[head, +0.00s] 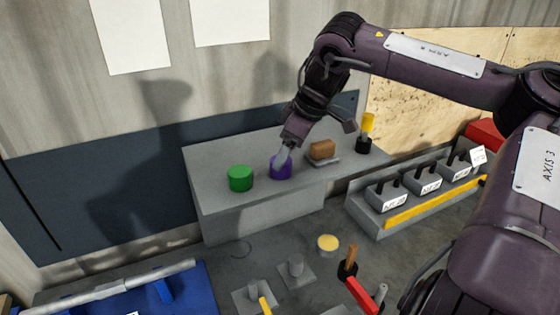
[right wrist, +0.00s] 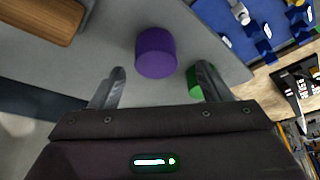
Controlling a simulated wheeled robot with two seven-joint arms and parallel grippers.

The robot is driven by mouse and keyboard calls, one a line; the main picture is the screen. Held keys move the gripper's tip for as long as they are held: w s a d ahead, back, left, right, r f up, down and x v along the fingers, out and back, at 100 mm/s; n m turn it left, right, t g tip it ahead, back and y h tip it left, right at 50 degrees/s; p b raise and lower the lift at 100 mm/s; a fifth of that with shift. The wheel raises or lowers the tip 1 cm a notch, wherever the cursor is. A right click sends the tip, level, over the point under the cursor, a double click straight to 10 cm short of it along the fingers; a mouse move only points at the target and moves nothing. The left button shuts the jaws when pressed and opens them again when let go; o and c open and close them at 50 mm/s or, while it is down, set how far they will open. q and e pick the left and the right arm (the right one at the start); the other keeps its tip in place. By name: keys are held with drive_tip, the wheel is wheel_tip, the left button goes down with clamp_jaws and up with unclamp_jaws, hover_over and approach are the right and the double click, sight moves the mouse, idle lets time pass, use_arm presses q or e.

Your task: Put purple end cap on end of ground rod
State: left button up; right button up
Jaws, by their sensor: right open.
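The purple end cap (head: 280,168) stands on the grey raised block in the head view, with my right gripper (head: 285,156) right above it. In the right wrist view the purple cap (right wrist: 156,52) lies ahead of the two fingers of my right gripper (right wrist: 160,85), which are apart with nothing between them. A green cap (head: 240,178) stands left of the purple one; it is partly behind a finger in the right wrist view (right wrist: 193,82). A long grey rod (head: 120,292), possibly the ground rod, lies over blue supports at the lower left. My left gripper is not in view.
The grey block (head: 222,204) also bears a brown brush-like block (head: 322,150) and a yellow-handled tool in a black holder (head: 364,145). A yellow-topped tin (head: 328,244) and several small stands are in front.

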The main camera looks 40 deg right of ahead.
drive_tip(key=p+x, duration=0.1)
drive_tip(key=x, duration=0.1)
drive_tip(key=p+x, duration=0.1)
drive_tip(key=shift+w+d+f, duration=0.15)
drive_tip(key=shift+w+f, duration=0.35)
drive_tip(key=shift+f, duration=0.2)
drive_tip(key=shift+s, duration=0.15)
drive_tip(key=shift+c, duration=0.9)
drive_tip(key=c, duration=0.9)
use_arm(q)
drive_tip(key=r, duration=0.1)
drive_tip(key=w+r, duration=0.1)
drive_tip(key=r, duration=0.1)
use_arm(e)
drive_tip(key=shift+o, duration=0.2)
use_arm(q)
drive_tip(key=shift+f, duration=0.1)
use_arm(e)
drive_tip(key=shift+r, duration=0.1)
